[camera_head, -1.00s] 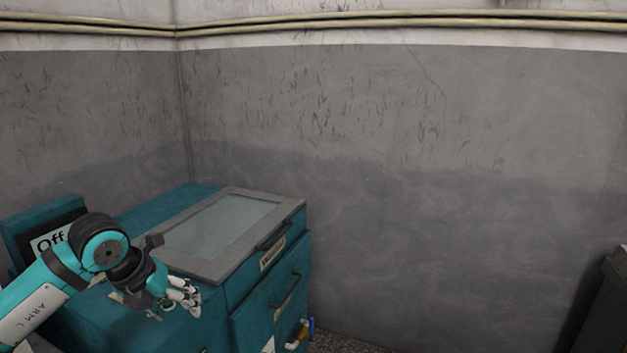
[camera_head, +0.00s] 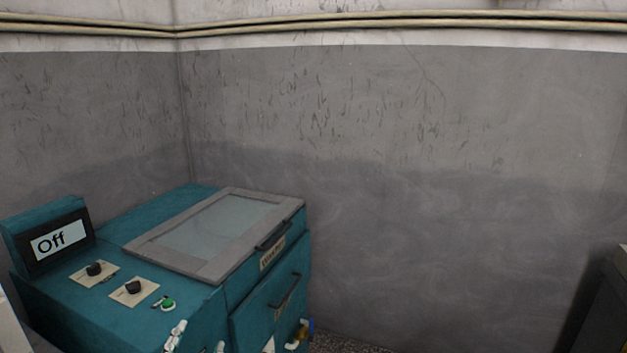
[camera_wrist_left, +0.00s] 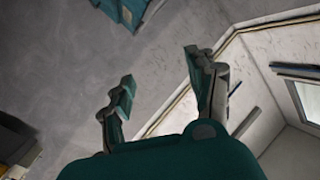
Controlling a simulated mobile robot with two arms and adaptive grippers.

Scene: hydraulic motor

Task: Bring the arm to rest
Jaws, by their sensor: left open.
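In the head view my left gripper (camera_head: 194,342) shows only in part at the bottom edge, low in front of the teal machine (camera_head: 75,304). In the left wrist view my left gripper (camera_wrist_left: 165,92) has its two fingers spread apart with nothing between them. Its view takes in the grey wall and a tilted room corner. A small part of my left arm shows at the lower left edge of the head view. My right gripper is in neither view.
A dark object (camera_head: 606,304) stands at the right edge. The space between is clear.

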